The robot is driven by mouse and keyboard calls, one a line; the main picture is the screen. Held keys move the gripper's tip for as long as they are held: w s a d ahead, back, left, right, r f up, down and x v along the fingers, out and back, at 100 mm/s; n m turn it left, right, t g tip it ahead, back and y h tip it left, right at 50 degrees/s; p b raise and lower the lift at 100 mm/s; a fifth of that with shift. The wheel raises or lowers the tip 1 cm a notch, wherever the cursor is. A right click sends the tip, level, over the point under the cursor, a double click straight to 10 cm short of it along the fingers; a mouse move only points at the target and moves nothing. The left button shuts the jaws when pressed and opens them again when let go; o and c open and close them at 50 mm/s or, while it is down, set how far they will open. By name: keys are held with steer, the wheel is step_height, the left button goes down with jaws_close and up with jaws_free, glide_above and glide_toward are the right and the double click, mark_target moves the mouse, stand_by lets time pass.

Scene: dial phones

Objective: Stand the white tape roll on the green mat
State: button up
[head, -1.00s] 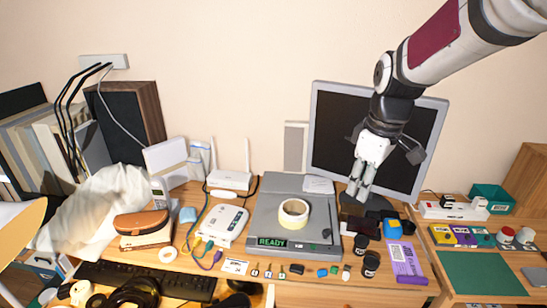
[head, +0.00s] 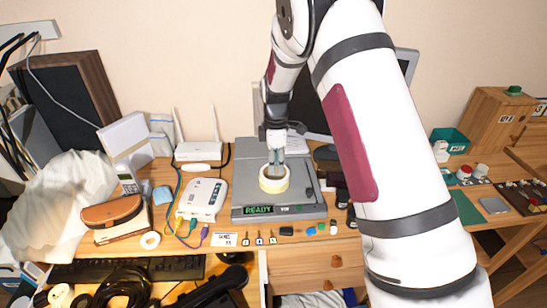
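A cream-white tape roll (head: 273,184) lies flat on the grey device with the READY display, its hole facing up. My gripper (head: 276,168) points down at the roll, with its fingertips over or in the hole. The picture is too small to tell whether they touch the roll or how far apart they are. The green mat (head: 467,208) lies on the right-hand desk, partly hidden behind my arm.
The grey device (head: 240,198) stands mid-desk, with a white router (head: 202,197) and cables to its left. A smaller white ring (head: 150,240) lies on the desk. Small dark containers stand right of the device. A teal box (head: 450,140) stands behind the mat.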

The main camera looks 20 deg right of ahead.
mark_target(276, 181)
steer(key=shift+f+b, duration=0.9)
steer(key=shift+f, duration=2.35)
jaws_close()
steer(key=shift+r, duration=0.1)
steer(key=shift+r+p, duration=0.55)
steer(key=shift+r, duration=1.85)
